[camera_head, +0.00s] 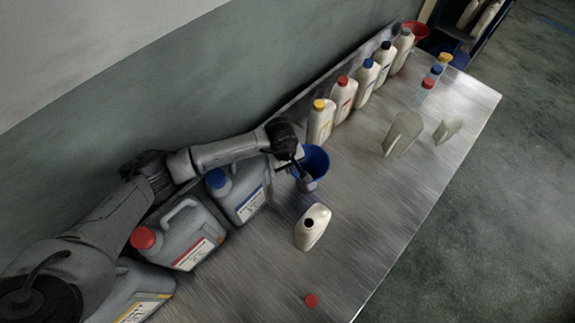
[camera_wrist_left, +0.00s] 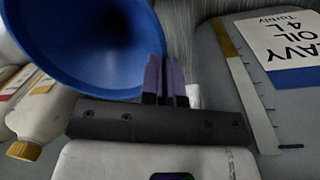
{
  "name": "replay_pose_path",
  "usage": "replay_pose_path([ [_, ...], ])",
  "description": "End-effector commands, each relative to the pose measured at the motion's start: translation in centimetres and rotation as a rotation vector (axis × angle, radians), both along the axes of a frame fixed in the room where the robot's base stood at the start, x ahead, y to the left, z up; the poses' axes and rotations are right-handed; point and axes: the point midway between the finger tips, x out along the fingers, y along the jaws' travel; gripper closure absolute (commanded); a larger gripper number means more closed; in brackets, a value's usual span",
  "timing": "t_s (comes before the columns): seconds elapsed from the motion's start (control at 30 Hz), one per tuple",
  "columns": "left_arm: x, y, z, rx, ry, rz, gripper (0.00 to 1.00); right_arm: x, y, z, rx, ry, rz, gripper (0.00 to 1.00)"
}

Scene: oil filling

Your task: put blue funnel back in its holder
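The blue funnel (camera_head: 316,158) is at my left gripper (camera_head: 299,174), above the table between the large grey jugs and the open cream bottle (camera_head: 312,227). In the left wrist view the wide mouth of the funnel (camera_wrist_left: 85,45) fills the upper left. The purple fingers (camera_wrist_left: 166,80) are close together at its right edge, shut on the funnel. I cannot make out an empty funnel holder for certain. A red funnel (camera_head: 416,29) sits at the far end of the table. My right gripper is not in view.
Grey jugs with red (camera_head: 143,237) and blue (camera_head: 217,178) caps stand along the wall. Several capped cream bottles (camera_head: 344,98) line the back edge. Two cream containers (camera_head: 402,133) (camera_head: 447,129) stand right. A red cap (camera_head: 311,300) lies in front.

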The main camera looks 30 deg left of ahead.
Motion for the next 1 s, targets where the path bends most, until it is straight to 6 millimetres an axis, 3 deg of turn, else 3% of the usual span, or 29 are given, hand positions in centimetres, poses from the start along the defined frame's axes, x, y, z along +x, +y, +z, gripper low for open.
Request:
replay_pose_path([
  [0.03,-0.9,0.4,-2.1,0.017,0.027,0.006,1.00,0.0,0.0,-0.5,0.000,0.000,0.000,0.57],
  [0.1,-0.8,0.4,-2.1,0.017,0.026,0.006,1.00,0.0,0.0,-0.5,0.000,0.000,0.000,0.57],
  [0.43,-0.9,0.2,-2.2,0.014,0.028,0.004,0.68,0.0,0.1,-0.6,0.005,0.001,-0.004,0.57],
  [0.77,-0.9,0.3,-1.7,0.013,0.027,0.004,0.68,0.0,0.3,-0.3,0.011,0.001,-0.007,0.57],
  [1.0,-0.7,0.9,1.8,0.012,0.015,0.007,0.68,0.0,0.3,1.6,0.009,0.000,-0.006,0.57],
])
